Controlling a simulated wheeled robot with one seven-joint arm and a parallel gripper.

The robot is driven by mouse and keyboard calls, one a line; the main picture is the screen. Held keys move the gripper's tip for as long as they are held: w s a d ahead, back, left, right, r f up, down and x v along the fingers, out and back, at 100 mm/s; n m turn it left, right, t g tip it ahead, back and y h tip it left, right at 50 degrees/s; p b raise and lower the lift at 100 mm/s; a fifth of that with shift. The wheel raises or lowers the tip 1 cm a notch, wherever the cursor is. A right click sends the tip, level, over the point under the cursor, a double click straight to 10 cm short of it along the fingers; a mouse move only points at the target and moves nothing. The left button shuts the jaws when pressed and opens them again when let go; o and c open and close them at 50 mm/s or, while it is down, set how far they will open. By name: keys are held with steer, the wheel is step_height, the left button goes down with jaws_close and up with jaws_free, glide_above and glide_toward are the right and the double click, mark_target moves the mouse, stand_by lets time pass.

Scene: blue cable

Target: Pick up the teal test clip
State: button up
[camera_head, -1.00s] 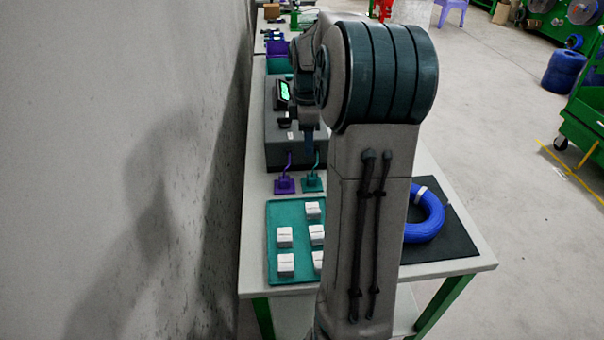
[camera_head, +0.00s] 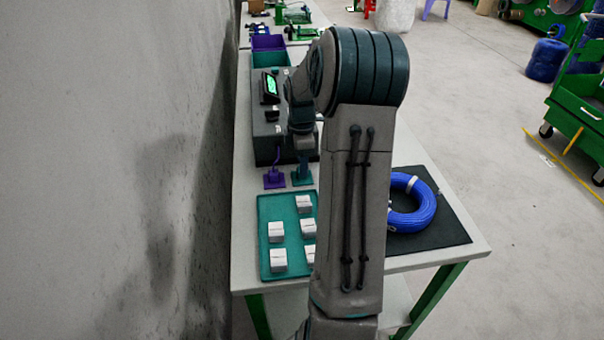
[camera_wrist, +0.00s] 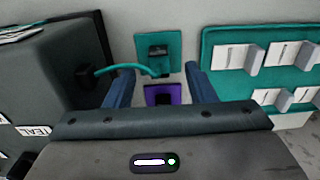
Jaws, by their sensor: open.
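The teal test clip (camera_head: 302,176) sits on a teal square base on the table, in front of the grey tester box (camera_head: 264,128). In the wrist view the teal clip (camera_wrist: 158,56) lies just beyond the fingertips, roughly centred between them, with a teal cable running to the box. My gripper (camera_wrist: 159,69) is open and empty, one finger on each side. In the head view my gripper (camera_head: 303,162) is just above the teal clip, partly hidden by my arm. I cannot tell the exact gap.
The purple clip (camera_head: 274,179) stands beside the teal one; in the wrist view it (camera_wrist: 162,95) shows between the fingers. A teal tray (camera_head: 266,206) with several white blocks lies near. A blue cable coil (camera_head: 414,213) rests on a black mat (camera_head: 445,232). A wall borders the left.

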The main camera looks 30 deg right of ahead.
steer(key=shift+f, duration=1.5)
steer(key=c, duration=1)
steer(key=shift+r, duration=0.15)
